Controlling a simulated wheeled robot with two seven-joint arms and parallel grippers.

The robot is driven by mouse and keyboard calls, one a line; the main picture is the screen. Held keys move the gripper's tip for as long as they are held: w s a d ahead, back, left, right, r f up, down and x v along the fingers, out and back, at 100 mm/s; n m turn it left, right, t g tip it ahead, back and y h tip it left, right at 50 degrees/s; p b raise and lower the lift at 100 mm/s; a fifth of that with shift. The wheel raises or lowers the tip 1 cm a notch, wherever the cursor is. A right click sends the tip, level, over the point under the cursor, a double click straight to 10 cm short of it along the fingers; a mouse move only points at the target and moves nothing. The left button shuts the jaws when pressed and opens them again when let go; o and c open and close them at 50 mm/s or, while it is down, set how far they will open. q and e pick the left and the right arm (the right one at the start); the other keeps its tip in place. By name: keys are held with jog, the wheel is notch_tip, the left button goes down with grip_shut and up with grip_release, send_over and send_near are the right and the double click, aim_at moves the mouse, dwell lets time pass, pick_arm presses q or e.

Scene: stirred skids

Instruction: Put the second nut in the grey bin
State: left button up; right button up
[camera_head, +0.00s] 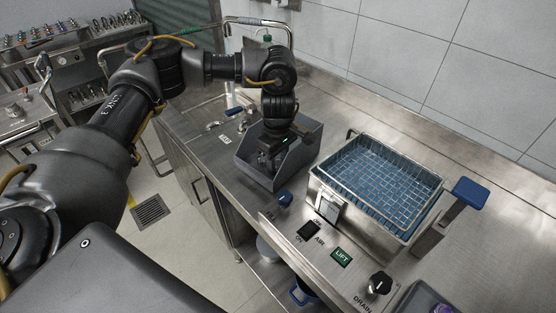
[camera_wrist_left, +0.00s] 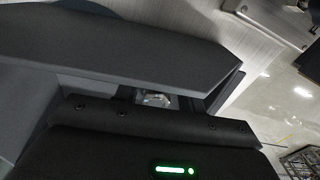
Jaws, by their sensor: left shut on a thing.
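The grey bin (camera_head: 303,152) is an open-fronted box on the steel counter, left of the wash tank. My left gripper (camera_head: 267,162) reaches down inside it, with its fingertips low between the bin's walls. In the left wrist view a bin wall (camera_wrist_left: 120,50) fills the upper part. A small shiny metal piece, which looks like the nut (camera_wrist_left: 158,100), shows at the gripper (camera_wrist_left: 160,98), mostly hidden by the gripper body. The gripper is shut on it. I cannot tell whether it touches the bin floor. My right gripper is not in view.
A steel tank (camera_head: 400,222) with a wire basket (camera_head: 385,175) over blue liquid stands right of the bin. A blue-handled part (camera_head: 470,192) sticks up beside it. Front controls include a green LIFT button (camera_head: 341,257) and a black drain knob (camera_head: 380,284). Taps stand behind the bin.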

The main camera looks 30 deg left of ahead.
pick_arm(q)
jog(key=shift+f, duration=0.15)
jog(key=shift+f, duration=0.15)
jog(key=o, duration=1.1)
